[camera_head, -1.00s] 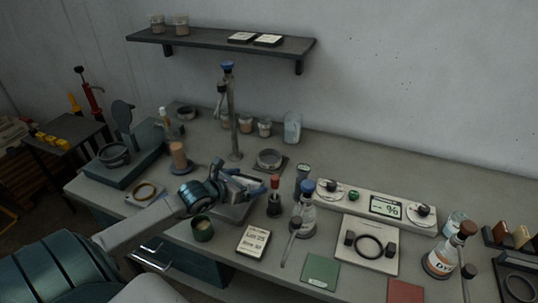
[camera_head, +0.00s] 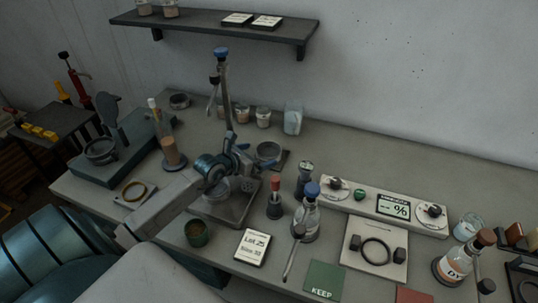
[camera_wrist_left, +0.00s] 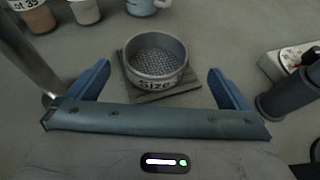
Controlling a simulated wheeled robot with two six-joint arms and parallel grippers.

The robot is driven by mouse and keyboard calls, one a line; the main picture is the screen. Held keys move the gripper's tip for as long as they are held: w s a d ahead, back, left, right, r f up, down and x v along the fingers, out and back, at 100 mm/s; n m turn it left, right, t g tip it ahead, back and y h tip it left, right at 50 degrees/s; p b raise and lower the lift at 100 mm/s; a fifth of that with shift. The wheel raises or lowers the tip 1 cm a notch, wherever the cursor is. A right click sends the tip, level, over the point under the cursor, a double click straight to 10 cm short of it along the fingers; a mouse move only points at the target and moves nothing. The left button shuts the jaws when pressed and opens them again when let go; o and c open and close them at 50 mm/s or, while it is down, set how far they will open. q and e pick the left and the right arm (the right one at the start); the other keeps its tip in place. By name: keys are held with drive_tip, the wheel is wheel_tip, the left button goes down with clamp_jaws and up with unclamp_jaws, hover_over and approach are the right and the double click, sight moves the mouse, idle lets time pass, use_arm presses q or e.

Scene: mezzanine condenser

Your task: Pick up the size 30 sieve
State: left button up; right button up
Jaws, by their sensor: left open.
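A round grey mesh sieve stands on a dark square pad in the left wrist view (camera_wrist_left: 155,62); its front label reads "Size", with the number too unclear to read. It also shows in the head view (camera_head: 268,151), behind my gripper. My left gripper (camera_head: 246,156) is open and empty. In the left wrist view its blue fingers (camera_wrist_left: 159,72) are spread wide, one to each side of the sieve and nearer the camera. The fingers appear apart from the sieve. My right gripper is not in view.
A metal stand (camera_head: 227,105) rises left of the sieve. A dark cylinder (camera_head: 304,179) stands to its right. Cups (camera_head: 263,117) and a clear jar (camera_head: 293,120) stand behind. A card reading "Lot 25, Size 33" (camera_head: 252,247) lies in front. Another sieve (camera_head: 100,151) sits far left.

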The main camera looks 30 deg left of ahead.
sight(264, 152)
use_arm(q)
drive_tip(key=x, duration=0.2)
drive_tip(key=p+x, duration=0.1)
drive_tip(key=x, duration=0.1)
drive_tip(key=shift+w+a+f, duration=0.1)
drive_tip(key=shift+a, duration=0.15)
drive_tip(key=shift+w+f, duration=0.25)
drive_tip(key=shift+w, duration=0.1)
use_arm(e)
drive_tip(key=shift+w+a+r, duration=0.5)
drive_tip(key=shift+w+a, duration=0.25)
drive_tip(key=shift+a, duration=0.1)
use_arm(q)
drive_tip(key=c, duration=1.1)
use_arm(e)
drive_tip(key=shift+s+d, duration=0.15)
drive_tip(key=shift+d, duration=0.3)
